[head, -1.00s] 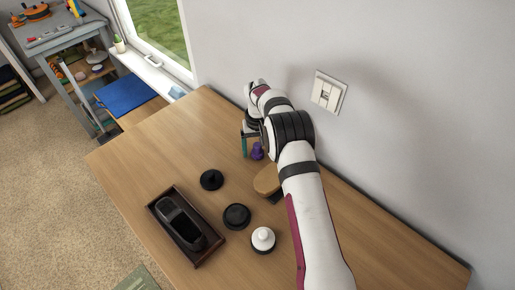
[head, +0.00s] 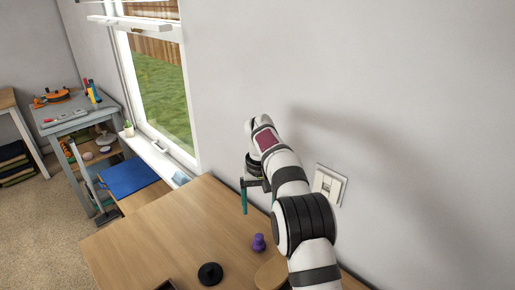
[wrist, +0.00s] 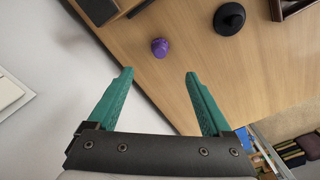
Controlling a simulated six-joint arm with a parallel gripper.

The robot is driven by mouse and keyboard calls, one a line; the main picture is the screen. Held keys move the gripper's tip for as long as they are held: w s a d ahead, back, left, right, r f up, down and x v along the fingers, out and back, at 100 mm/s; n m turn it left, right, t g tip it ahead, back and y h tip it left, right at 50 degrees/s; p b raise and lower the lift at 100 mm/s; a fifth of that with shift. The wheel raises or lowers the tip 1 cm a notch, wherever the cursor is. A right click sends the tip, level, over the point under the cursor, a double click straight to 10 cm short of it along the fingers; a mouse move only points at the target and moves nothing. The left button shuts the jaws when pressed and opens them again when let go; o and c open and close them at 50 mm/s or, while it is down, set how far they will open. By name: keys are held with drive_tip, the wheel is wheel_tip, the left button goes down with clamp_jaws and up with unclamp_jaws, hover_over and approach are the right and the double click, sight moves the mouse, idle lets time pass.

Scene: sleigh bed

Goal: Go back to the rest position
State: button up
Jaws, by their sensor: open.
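My gripper (wrist: 158,78) is open and empty in the wrist view, with its two teal fingers spread apart above the wooden table. In the head view, my gripper (head: 245,198) hangs above the table near the wall, with one teal finger clearly showing. A small purple object (head: 258,243) stands on the table below and to the right of the gripper. It also shows in the wrist view (wrist: 159,47), beyond the fingertips and apart from them.
The wooden table (head: 150,240) also holds a black knobbed disc (head: 210,274) and a tan rounded object (head: 271,274), partly hidden by my arm. A wall with a switch plate (head: 329,186) stands close on the right. A blue item (head: 130,177) lies beyond the table's far end.

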drive_tip(key=s+d+r+m, duration=0.35)
drive_tip(key=s+r, duration=0.65)
drive_tip(key=s, duration=0.5)
drive_tip(key=s+d+f+m+y, duration=0.1)
drive_tip(key=s+f, duration=0.1)
drive_tip(key=s, duration=1)
drive_tip(key=s+d+f+m, duration=0.1)
drive_tip(key=s+f+m, duration=0.1)
drive_tip(key=s, duration=1.1)
drive_tip(key=shift+s+f+y, duration=0.15)
drive_tip(key=shift+f+y, duration=0.25)
drive_tip(key=shift+f, duration=0.1)
